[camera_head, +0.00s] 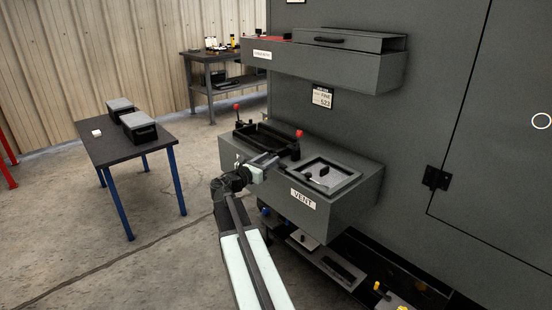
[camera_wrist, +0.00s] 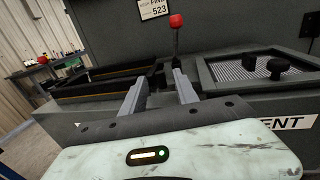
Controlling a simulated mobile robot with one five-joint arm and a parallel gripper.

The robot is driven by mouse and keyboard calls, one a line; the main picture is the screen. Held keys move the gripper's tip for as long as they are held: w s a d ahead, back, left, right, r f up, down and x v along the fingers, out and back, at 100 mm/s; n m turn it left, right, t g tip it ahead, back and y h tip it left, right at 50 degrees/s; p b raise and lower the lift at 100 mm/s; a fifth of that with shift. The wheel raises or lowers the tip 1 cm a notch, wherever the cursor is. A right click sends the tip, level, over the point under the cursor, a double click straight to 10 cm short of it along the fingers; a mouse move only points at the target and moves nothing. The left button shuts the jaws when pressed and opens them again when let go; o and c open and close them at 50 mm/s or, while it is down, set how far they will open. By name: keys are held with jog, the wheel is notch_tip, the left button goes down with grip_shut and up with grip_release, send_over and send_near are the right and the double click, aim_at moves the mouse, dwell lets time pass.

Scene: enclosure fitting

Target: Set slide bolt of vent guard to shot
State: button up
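The vent guard (camera_head: 345,184) is a dark square frame with a grey mesh panel, set on the ledge above the VENT label (camera_head: 303,198). It also shows at the right of the wrist view (camera_wrist: 215,72). Black knobs (camera_wrist: 277,67) stand on or near the mesh; I cannot tell which belongs to the slide bolt or how it is set. My gripper (camera_head: 272,158) is left of the guard, over the ledge's front edge. In the wrist view its two fingers (camera_wrist: 160,90) are apart with nothing between them.
A red-knobbed lever (camera_head: 298,140) stands close beyond my fingers, between the guard and an open black tray (camera_head: 262,140). A second red-knobbed lever (camera_head: 236,108) stands at the tray's far end. A shelf box (camera_head: 330,65) overhangs above. A side table (camera_head: 125,150) stands left.

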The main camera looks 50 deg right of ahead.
aim_at(275, 155)
jog(key=d, duration=0.4)
jog(key=shift+w, duration=0.3)
grip_shut()
dwell(1.1)
